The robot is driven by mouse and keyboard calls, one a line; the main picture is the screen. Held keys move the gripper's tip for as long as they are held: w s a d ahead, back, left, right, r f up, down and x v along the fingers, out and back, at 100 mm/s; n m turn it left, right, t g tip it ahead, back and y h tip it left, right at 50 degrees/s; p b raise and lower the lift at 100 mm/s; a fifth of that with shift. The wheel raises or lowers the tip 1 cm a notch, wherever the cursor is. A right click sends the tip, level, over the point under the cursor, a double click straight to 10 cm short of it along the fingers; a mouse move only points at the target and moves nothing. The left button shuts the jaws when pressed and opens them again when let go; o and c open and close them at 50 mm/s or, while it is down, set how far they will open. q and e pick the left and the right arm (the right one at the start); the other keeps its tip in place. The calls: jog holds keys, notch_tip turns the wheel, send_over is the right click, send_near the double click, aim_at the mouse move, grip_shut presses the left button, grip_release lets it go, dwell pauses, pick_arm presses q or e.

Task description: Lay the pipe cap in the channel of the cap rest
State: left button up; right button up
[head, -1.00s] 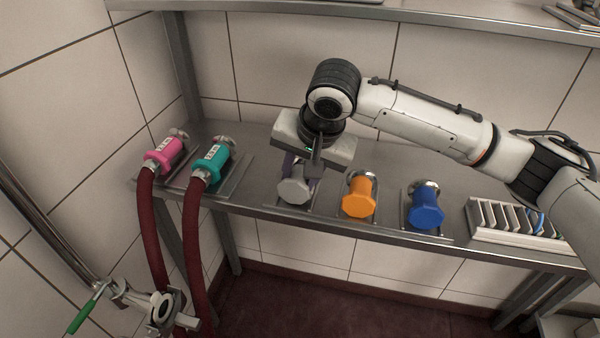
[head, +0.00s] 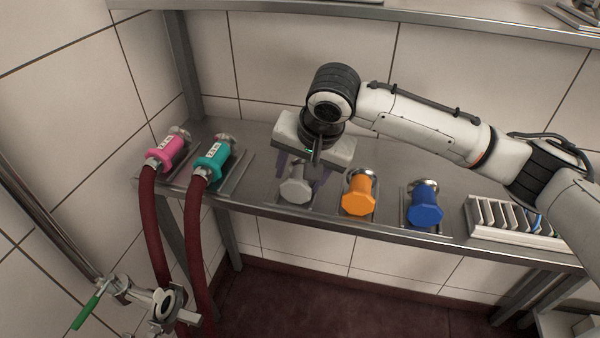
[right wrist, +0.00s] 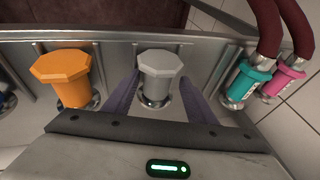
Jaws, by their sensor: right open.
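The grey pipe cap (head: 295,188), with an octagonal end, lies on its side in the channel of a metal cap rest (head: 291,206) at the shelf's front. It also shows in the right wrist view (right wrist: 159,68). My right gripper (head: 303,174) is over it and open. In the right wrist view its two purple fingers stand on either side of the cap, with a gap visible on each side. The gripper partly hides the cap's back end in the head view. My left gripper is not in view.
An orange cap (head: 357,196) and a blue cap (head: 425,207) lie in rests to the right. A pink coupling (head: 164,153) and a teal coupling (head: 211,162) with red hoses are at the left. A slotted rack (head: 508,221) stands at the right.

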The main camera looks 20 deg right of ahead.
jog(key=shift+d+f, duration=0.1)
jog(key=v, duration=1)
jog(key=shift+r+p, duration=0.25)
jog(key=shift+p, duration=0.05)
